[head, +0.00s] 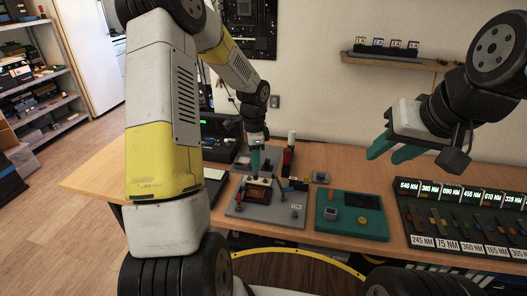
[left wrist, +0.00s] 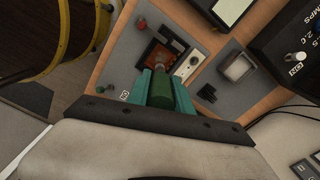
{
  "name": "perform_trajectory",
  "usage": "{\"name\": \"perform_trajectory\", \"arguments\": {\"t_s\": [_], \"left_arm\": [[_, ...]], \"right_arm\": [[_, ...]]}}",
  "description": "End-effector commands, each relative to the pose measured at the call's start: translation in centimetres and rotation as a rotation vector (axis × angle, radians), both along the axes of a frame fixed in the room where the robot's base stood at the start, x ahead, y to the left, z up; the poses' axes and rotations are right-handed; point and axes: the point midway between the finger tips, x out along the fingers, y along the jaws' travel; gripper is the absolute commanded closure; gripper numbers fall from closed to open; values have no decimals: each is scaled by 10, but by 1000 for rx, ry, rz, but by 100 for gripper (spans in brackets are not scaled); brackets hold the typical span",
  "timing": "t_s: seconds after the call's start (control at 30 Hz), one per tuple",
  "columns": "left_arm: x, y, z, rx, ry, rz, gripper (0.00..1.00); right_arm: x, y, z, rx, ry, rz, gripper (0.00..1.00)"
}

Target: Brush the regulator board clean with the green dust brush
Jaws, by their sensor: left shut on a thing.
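The regulator board (head: 258,192) is a small dark and orange square set on a grey panel (head: 240,210) on the table; it also shows in the left wrist view (left wrist: 158,54). My left gripper (head: 255,160) is above the board, pointing down. In the left wrist view its teal fingers are shut on the green dust brush (left wrist: 161,92). The brush's far end lies over the board's edge; I cannot tell whether it touches. The fingers mostly hide the brush in the head view. My right gripper (head: 394,150) is open and empty, raised above the table at the right.
A teal panel (head: 328,212) sits right of the grey one. A dark rack with lit number labels (head: 462,222) stands at the far right. The table's left end (head: 100,178) is clear.

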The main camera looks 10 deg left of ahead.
Motion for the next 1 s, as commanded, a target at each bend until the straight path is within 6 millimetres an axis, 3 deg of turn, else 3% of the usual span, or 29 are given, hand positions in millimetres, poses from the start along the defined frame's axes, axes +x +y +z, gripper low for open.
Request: {"name": "perform_trajectory", "arguments": {"t_s": [0.17, 1.0], "left_arm": [[0, 0, -4, 0, 1, 1, 100], [0, 0, -60, 0, 1, 2, 100]], "right_arm": [[0, 0, 0, 0, 0, 0, 64], [0, 0, 0, 0, 0, 0, 64]]}}
